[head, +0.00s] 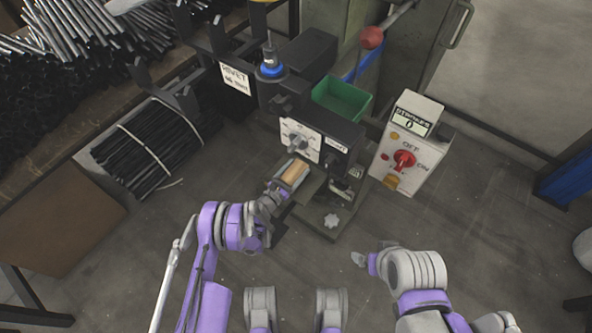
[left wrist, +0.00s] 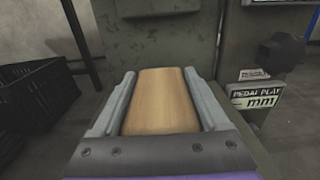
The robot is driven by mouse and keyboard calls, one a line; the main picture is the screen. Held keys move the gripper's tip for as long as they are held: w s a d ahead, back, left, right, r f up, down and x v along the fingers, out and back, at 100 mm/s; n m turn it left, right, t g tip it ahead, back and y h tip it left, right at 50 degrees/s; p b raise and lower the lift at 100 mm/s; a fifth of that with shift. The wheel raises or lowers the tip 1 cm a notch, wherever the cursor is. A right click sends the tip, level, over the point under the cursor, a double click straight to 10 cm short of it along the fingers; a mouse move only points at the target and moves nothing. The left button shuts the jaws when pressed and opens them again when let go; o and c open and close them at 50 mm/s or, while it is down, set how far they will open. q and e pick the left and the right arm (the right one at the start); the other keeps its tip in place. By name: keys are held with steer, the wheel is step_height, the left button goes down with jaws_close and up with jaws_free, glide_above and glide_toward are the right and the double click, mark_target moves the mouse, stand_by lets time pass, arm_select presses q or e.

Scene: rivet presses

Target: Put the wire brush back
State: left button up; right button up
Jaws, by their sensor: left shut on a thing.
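The wire brush shows as a tan wooden block (head: 294,174) beside the base of the rivet press (head: 315,140). My left gripper (head: 283,182) is shut on this block. In the left wrist view the wooden block (left wrist: 165,100) sits between the two grey fingers, which touch or nearly touch its sides. The brush's bristles are hidden. My right gripper (head: 360,259) is in the head view, apart from the press and over the floor; its jaws are too small to tell.
A green bin (head: 341,101) is behind the press head. A control box with a red switch (head: 404,160) stands to the right. A bundle of black rods (head: 150,150) lies to the left. A dark crate (left wrist: 38,105) shows in the left wrist view. The floor in front is clear.

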arm_select(q)
steer(key=o, duration=1.3)
steer(key=shift+f, duration=0.1)
steer(key=shift+o, duration=0.2)
steer(key=shift+s, duration=0.1)
